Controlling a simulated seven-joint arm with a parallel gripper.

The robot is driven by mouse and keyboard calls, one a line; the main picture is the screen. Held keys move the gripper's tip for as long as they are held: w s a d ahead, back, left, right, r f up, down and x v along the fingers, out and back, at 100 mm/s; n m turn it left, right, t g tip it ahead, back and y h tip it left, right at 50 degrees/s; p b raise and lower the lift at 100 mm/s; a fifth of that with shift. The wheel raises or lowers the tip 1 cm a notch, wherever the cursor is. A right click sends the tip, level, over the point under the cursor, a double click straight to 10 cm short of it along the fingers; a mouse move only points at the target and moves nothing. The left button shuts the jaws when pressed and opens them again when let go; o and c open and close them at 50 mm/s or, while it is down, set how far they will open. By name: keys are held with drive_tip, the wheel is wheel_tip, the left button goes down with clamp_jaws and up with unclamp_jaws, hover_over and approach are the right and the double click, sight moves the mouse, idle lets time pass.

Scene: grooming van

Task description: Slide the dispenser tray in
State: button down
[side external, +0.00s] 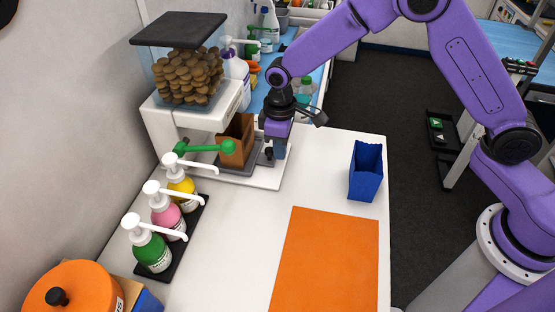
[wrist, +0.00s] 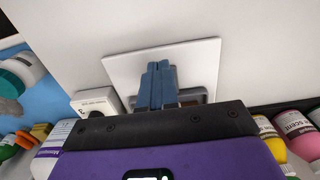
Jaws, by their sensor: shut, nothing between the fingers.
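The dispenser (side external: 165,112) stands at the table's back left, with a clear hopper of brown biscuits, a black lid and a green lever (side external: 210,147). Its grey tray (side external: 232,169) lies low on the white base plate (side external: 262,181), below the spout, and carries an open brown bag (side external: 238,142). How far the tray sits in is partly hidden. My gripper (side external: 279,152) points down with its blue-grey fingers shut and empty, just right of the tray and bag. In the wrist view, the shut fingers (wrist: 158,68) cover the middle of the grey tray (wrist: 197,95); contact is unclear.
A blue bag (side external: 366,172) stands at the table's right edge. An orange mat (side external: 330,262) lies at the front. Pump bottles (side external: 166,215) stand in a black rack at left, beside an orange lidded pot (side external: 72,290). More bottles (side external: 236,70) stand behind the dispenser. The white tabletop between is clear.

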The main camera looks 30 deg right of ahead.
drive_tip(key=shift+w+a, duration=1.35)
drive_tip(key=shift+s+d, duration=0.75)
drive_tip(key=shift+r, duration=3.45)
drive_tip(key=shift+r, duration=0.1)
drive_tip(key=s+d+r+n, duration=0.1)
drive_tip(key=s+d+r, duration=0.1)
drive_tip(key=s+d, duration=0.4)
drive_tip(key=s+d+r+n, duration=0.1)
drive_tip(key=s+d, duration=0.5)
drive_tip(key=s, duration=0.9)
drive_tip(key=s+d+r+n, duration=0.1)
drive_tip(key=s+d+r, duration=0.1)
drive_tip(key=s+d, duration=0.4)
drive_tip(key=s, duration=0.4)
drive_tip(key=shift+s+d+r+n, duration=0.25)
drive_tip(key=shift+r+n, duration=0.05)
